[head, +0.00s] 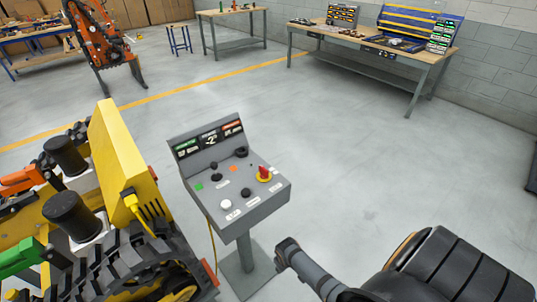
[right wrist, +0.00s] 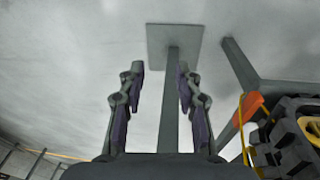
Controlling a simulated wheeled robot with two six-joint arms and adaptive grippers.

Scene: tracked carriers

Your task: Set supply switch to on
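A grey control console (head: 235,185) stands on a pedestal near the middle of the head view. The labels are too small to read, so I cannot tell which control is the supply switch. My right gripper (right wrist: 159,72) is open and empty in the right wrist view, with the console's post (right wrist: 170,110) behind the gap between its fingers. My left gripper is not in view.
A yellow tracked carrier (head: 120,165) with black tracks stands close to the console's left. A yellow cable (head: 213,245) hangs between them. Workbenches (head: 375,55) line the back. An orange machine arm (head: 100,40) stands far left.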

